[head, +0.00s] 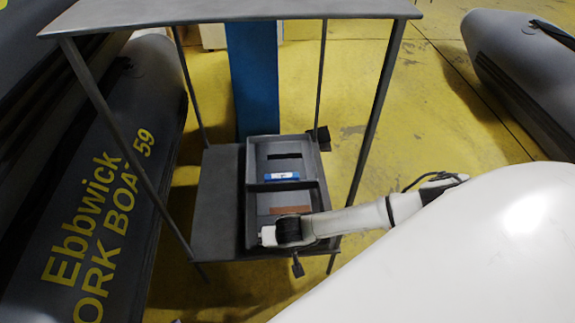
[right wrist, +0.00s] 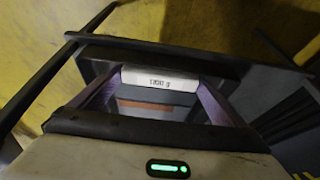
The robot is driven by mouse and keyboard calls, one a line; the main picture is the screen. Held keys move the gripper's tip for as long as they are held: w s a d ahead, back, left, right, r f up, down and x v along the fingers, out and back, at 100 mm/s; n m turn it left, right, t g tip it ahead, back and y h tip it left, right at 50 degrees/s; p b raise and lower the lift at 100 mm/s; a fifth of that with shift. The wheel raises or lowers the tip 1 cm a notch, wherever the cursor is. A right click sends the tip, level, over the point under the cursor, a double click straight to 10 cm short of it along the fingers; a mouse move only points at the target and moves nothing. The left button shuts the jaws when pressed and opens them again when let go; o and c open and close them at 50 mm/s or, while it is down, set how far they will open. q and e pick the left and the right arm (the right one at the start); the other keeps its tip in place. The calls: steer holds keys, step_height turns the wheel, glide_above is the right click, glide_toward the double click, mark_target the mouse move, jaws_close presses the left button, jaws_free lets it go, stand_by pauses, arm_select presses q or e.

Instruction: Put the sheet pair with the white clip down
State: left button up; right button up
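My right gripper (right wrist: 158,82) points down over the near part of a grey tray (head: 251,194). In the right wrist view its two fingers sit at either end of a white clip (right wrist: 160,78) with small dark print, and it looks shut on it. The sheets under the clip cannot be made out clearly. In the head view the wrist hides the clip and the fingertips. The tray has two compartments. A blue clip (head: 281,175) with a white mark lies near the divider. A brown strip (head: 290,210) shows in the near compartment. My left gripper is out of view.
The tray stands on the lower shelf (head: 218,200) of a grey metal table, under its top (head: 230,12) and among thin legs. A dark slot or strip (head: 284,156) shows in the far compartment. Grey inflatable boats (head: 100,210) stand left and far right. The shelf left of the tray is clear.

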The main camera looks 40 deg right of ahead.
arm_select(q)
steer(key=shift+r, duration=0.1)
arm_select(e)
steer(key=shift+r, duration=0.3)
arm_select(q)
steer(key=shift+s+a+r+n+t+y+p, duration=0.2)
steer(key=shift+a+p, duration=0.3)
steer(key=shift+p, duration=0.35)
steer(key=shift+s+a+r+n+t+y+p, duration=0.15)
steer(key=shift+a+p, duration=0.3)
steer(key=shift+p, duration=0.45)
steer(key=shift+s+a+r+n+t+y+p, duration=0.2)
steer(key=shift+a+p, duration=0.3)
steer(key=shift+p, duration=0.35)
arm_select(e)
steer(key=v, duration=1.1)
steer(key=shift+r, duration=0.3)
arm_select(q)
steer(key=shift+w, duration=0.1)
arm_select(e)
steer(key=shift+s+a, duration=0.15)
